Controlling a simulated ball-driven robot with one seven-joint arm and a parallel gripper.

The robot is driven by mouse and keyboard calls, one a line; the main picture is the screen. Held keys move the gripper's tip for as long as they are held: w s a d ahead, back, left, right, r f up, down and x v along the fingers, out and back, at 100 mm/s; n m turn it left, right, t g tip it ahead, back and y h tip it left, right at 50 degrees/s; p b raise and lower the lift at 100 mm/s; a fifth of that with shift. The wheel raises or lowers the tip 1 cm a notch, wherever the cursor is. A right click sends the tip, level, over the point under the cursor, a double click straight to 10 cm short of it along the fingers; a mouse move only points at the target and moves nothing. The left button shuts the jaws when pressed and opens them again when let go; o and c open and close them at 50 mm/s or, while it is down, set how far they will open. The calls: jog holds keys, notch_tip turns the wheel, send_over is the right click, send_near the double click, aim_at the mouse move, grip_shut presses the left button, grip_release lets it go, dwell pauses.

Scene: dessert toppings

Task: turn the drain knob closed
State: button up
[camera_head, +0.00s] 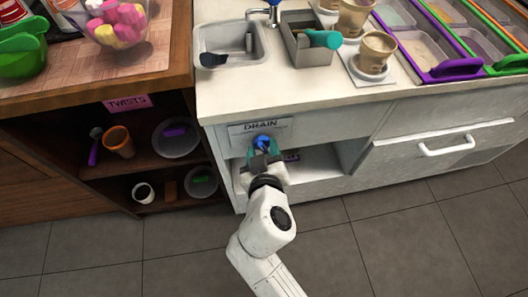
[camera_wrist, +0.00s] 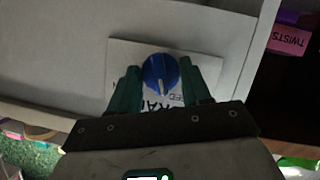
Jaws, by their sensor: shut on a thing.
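The blue drain knob (camera_head: 263,142) is on the white cabinet front, just under the "DRAIN" label (camera_head: 243,130). My gripper (camera_head: 263,154) reaches up to the cabinet front. In the wrist view its green fingers (camera_wrist: 165,84) stand on either side of the knob, shut on it. The fingers partly cover the label plate (camera_wrist: 120,52) behind the knob.
The sink (camera_head: 215,42) is in the counter above the knob, with a dark scoop in it. An open shelf (camera_head: 318,160) lies below the label. Left is a wooden shelf unit (camera_head: 110,178) with cups and bowls; a drawer handle (camera_head: 450,149) sticks out at right.

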jog(key=n+t+h+b, duration=0.1)
jog(key=n+h+b, duration=0.1)
jog(key=n, duration=0.1)
jog(key=shift+a+f, duration=0.1)
jog(key=shift+f, duration=0.05)
jog(key=shift+n, duration=0.4)
dwell(0.4)
jog(key=o, duration=1)
jog(key=shift+o, duration=0.2)
jog(key=v, duration=1.1)
jog(key=shift+f+p, duration=0.15)
jog(key=shift+p, duration=0.2)
